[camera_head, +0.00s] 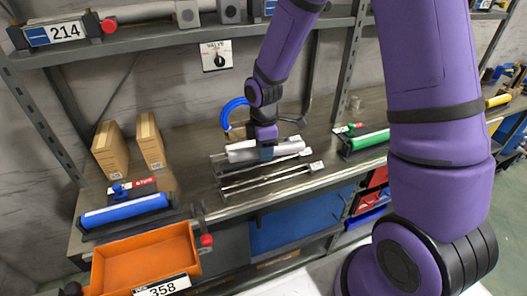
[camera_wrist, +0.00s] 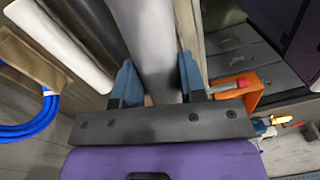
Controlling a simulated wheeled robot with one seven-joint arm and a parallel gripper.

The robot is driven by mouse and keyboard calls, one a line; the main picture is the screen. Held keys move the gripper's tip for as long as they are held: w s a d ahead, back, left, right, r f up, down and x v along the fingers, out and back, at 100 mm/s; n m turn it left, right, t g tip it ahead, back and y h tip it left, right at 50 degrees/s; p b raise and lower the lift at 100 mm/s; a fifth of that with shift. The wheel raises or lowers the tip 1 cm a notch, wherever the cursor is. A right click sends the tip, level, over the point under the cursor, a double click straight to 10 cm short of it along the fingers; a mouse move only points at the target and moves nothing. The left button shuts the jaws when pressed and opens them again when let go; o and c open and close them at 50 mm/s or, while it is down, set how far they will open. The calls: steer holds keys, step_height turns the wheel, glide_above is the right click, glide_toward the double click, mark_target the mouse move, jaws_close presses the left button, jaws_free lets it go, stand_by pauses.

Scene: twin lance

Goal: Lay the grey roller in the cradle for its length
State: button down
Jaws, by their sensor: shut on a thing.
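My gripper (camera_head: 266,152) is shut on the grey roller (camera_head: 287,149), seen in the head view over the middle of the workbench. In the wrist view my gripper (camera_wrist: 158,78) has its two blue fingers on either side of the grey roller (camera_wrist: 150,35), which runs away from the palm. A metal stand with thin rails and small end pieces (camera_head: 317,167) lies under and in front of the roller; its front rails look empty. I cannot tell whether the roller touches the stand. A pale roller-like bar (camera_wrist: 62,42) lies left of the held roller in the wrist view.
A blue roller (camera_head: 125,211) lies in a dark stand at left, and a green roller (camera_head: 371,139) in another at right. An orange bin (camera_head: 147,262), cardboard boxes (camera_head: 110,150) and a blue hose (camera_head: 231,107) are nearby. A shelf (camera_head: 150,40) runs above the bench.

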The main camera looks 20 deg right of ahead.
steer(key=shift+s+a+n, duration=0.25)
steer(key=shift+s+n, duration=0.45)
steer(key=shift+n, duration=0.2)
steer(key=shift+f, duration=4.25)
steer(key=c, duration=0.6)
jaws_free()
steer(key=shift+r, duration=0.1)
steer(key=r, duration=1)
steer(key=shift+w+r, duration=0.35)
steer(key=shift+w, duration=0.05)
steer(key=shift+d, duration=0.1)
